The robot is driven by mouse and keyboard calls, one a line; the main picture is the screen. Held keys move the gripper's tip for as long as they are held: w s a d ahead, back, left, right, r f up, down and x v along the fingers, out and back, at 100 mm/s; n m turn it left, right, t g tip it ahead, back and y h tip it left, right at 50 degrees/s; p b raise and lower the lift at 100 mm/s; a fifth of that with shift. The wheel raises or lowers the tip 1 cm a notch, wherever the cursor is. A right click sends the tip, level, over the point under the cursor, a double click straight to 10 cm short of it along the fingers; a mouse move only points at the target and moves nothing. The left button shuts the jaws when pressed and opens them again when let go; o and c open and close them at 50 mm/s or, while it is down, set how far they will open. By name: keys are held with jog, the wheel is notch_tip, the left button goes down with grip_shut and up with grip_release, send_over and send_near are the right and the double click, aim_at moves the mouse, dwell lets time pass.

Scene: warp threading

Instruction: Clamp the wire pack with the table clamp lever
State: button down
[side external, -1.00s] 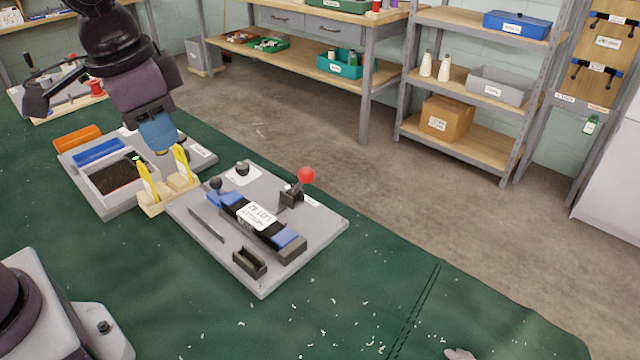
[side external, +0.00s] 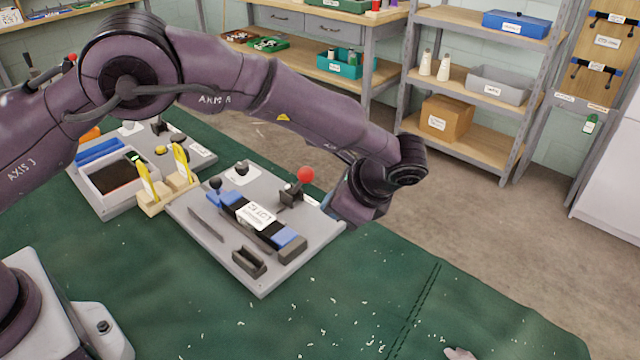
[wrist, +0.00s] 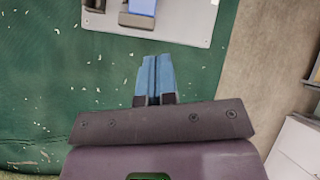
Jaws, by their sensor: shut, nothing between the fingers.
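The wire pack (side external: 254,214), a blue and black bundle with a white lot label, lies on the grey clamp plate (side external: 222,251). The clamp lever has a red knob (side external: 306,175) and stands up from a dark bracket on the plate's far right side. My gripper shows in the wrist view with its blue fingers (wrist: 157,72) together and nothing between them. In that view it is over the green mat, just off the plate's edge (wrist: 185,35). In the side view my wrist is beyond the plate's right corner, and the fingertips are hard to make out.
Two yellow upright pieces on wooden blocks (side external: 155,204) stand left of the plate. Behind them is a grey tray board with an open bin (side external: 122,196). The green mat (side external: 360,290) in front is clear apart from small white scraps. Shelves (side external: 470,85) stand across the floor.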

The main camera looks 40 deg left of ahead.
jog(key=w+d+f+m+t+y, duration=0.2)
jog(key=w+d+f+m+y, duration=0.15)
jog(key=f+m, duration=0.2)
jog(key=shift+m+y, duration=0.65)
jog(key=shift+y, duration=0.2)
jog(key=r, duration=0.4)
jog(key=shift+w+d+r, duration=0.15)
jog(key=shift+w+r, duration=0.05)
jog(key=shift+w, duration=0.05)
send_near(298, 185)
jog(key=shift+w+d+f, duration=0.1)
jog(key=shift+d+f, duration=0.1)
jog(key=shift+f, duration=0.35)
jog(key=shift+w+d+f, duration=0.1)
jog(key=shift+d+f, duration=0.05)
jog(key=shift+f, duration=0.4)
jog(key=shift+w+a+r, duration=0.1)
jog(key=shift+a+r, duration=0.1)
jog(key=shift+a, duration=0.3)
jog(key=shift+w+a+r, duration=0.1)
jog(key=shift+a+r, duration=0.15)
jog(key=shift+a, duration=0.3)
jog(key=shift+w+a+r, duration=0.1)
jog(key=shift+a+r, duration=0.1)
jog(key=shift+a, duration=0.45)
